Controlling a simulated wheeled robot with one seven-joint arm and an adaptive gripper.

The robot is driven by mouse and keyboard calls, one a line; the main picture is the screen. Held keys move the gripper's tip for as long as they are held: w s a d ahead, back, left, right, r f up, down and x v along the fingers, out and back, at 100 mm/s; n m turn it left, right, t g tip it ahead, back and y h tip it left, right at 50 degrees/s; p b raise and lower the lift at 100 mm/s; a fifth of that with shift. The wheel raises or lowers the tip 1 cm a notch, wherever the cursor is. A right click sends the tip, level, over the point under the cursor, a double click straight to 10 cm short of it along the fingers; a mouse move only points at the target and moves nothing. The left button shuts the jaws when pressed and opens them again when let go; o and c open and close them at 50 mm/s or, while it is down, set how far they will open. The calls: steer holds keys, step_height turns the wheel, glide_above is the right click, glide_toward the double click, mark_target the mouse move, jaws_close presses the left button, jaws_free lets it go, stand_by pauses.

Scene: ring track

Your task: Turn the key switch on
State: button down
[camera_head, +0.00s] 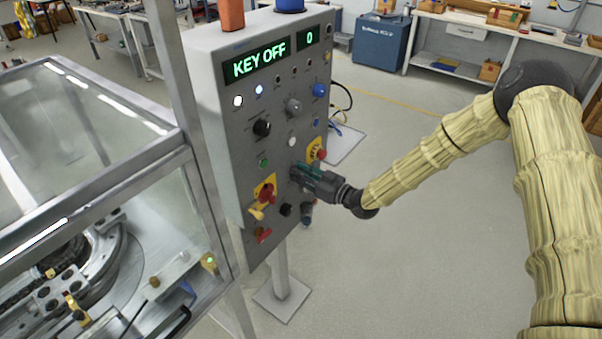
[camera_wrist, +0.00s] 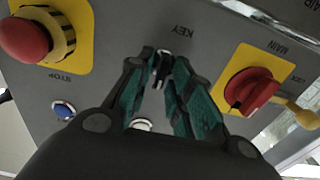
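The key switch (camera_wrist: 162,66) is on the grey control panel (camera_head: 222,130), under the upside-down KEY label in the wrist view. My gripper (camera_wrist: 163,68) is at the panel face, with its green-padded fingertips on either side of the key. The fingertips are close to the key, but I cannot tell whether they touch it. In the head view my gripper (camera_head: 294,171) covers the key. The panel display (camera_head: 261,62) reads KEY OFF, with a 0 on the smaller display beside it.
A red rotary main switch (camera_wrist: 250,92) on a yellow plate sits right of the gripper in the wrist view; a red stop button (camera_wrist: 25,40) sits left. A blue button (camera_wrist: 63,110) is nearby. A glazed machine enclosure (camera_head: 75,130) stands left of the panel.

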steer(key=shift+b, duration=0.4)
steer(key=shift+w+d+f+m+b, duration=0.1)
steer(key=shift+m+b, duration=1.4)
steer(key=shift+m, duration=0.5)
steer(key=shift+w+d+f+m+b, duration=0.1)
steer(key=shift+m+b, duration=1.35)
steer(key=shift+m, duration=0.55)
steer(key=shift+w+d+m+b, duration=0.1)
steer(key=shift+m+b, duration=1.4)
steer(key=shift+m, duration=0.5)
steer(key=c, duration=1.6)
jaws_free()
steer(key=shift+c, duration=0.2)
steer(key=shift+o, duration=0.2)
